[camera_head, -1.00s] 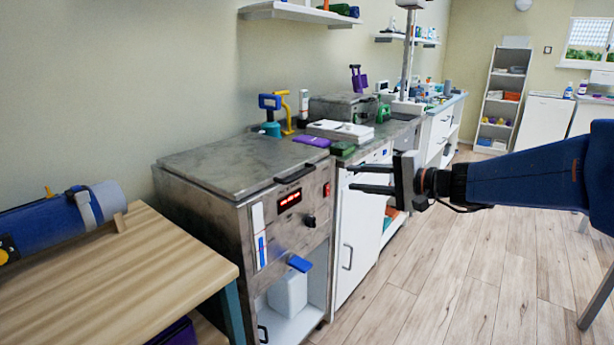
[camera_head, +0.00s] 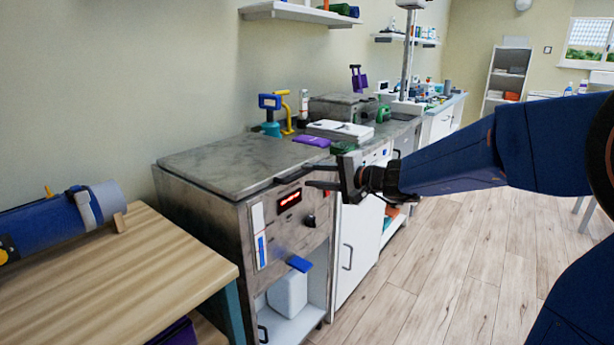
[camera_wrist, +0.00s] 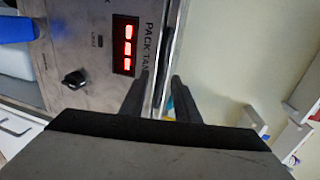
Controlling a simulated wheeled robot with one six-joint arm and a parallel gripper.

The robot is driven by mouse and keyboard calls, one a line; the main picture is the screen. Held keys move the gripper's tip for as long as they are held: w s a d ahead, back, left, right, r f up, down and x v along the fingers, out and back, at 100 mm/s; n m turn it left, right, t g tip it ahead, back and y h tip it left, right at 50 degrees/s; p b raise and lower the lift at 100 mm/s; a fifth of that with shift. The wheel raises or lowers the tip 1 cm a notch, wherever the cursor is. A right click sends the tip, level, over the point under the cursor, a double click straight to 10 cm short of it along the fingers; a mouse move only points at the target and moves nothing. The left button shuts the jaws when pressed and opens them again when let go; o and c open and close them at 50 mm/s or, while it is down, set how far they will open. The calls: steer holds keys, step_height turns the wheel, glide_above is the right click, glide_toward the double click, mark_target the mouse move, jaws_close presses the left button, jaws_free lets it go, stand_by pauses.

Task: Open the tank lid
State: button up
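The tank is a grey metal cabinet with a flat, closed lid (camera_head: 235,165). A dark bar handle (camera_head: 290,174) runs along the lid's front edge, partly hidden by my gripper. My gripper (camera_head: 307,176) is open at the right end of this handle, reaching in from the right. In the wrist view its two fingers (camera_wrist: 160,82) stand apart on either side of the lid's front edge. Whether they touch the handle cannot be told. The tank's front panel (camera_wrist: 95,50) shows a red lit display (camera_wrist: 125,45) and a black knob (camera_wrist: 75,79).
A wooden table (camera_head: 130,265) with a blue cylinder (camera_head: 65,222) stands at the left. A purple item (camera_head: 312,141) and a white box (camera_head: 340,130) lie on the counter behind the tank. A white cabinet (camera_head: 357,240) adjoins the tank. The floor (camera_head: 440,270) at the right is clear.

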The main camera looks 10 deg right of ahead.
steer(key=shift+x, duration=1.25)
jaws_close()
steer(key=shift+r, duration=0.1)
